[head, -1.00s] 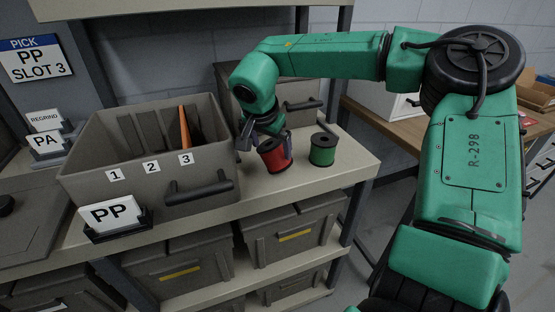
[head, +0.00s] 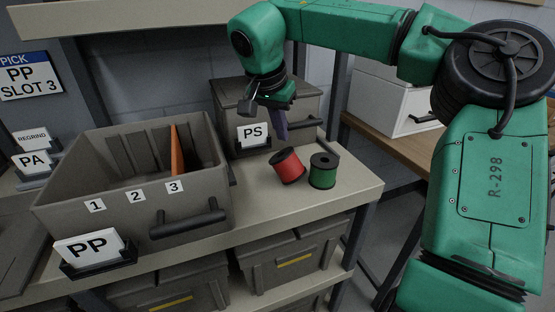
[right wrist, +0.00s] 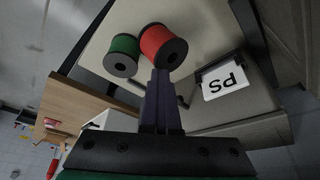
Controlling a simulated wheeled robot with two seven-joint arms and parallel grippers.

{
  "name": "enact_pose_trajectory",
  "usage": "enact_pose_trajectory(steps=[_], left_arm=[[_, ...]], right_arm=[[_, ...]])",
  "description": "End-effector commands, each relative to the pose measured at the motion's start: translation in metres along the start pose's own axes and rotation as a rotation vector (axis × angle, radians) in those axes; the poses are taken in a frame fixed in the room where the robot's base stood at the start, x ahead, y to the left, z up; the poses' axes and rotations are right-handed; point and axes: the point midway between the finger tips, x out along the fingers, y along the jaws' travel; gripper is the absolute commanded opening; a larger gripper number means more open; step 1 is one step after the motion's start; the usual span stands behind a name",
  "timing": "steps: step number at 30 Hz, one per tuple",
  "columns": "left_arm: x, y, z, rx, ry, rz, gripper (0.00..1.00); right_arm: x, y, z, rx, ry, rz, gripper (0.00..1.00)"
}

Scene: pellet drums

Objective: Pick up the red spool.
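The red spool (head: 289,166) is on the shelf top beside the green spool (head: 323,172), leaning to one side. I cannot tell whether the two spools touch. My right gripper (head: 280,132) is above and behind the red spool, apart from it, pointing down. In the right wrist view its fingers (right wrist: 161,75) are together with nothing between them. There the red spool (right wrist: 155,41) is just beyond the fingertips, with the green spool (right wrist: 124,48) to its left. My left gripper is not in view.
A grey bin (head: 70,185) with numbered slots and an orange divider (head: 177,152) stands left of the spools. More bins (head: 290,255) sit on the shelf below. The shelf top before the spools is clear.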

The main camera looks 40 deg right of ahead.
Motion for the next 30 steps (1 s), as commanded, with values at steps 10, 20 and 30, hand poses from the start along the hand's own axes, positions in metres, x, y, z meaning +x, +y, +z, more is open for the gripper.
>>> enact_pose_trajectory(steps=[10, 20, 30], left_arm=[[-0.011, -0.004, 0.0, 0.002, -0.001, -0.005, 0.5], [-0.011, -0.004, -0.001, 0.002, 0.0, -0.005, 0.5], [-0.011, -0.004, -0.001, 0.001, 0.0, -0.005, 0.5]], right_arm=[[-0.058, -0.001, -0.023, 0.001, 0.003, -0.005, 0.0], [-0.059, -0.001, -0.024, 0.001, 0.004, -0.007, 0.47], [-0.059, -0.001, -0.024, 0.002, 0.004, -0.008, 0.8]])
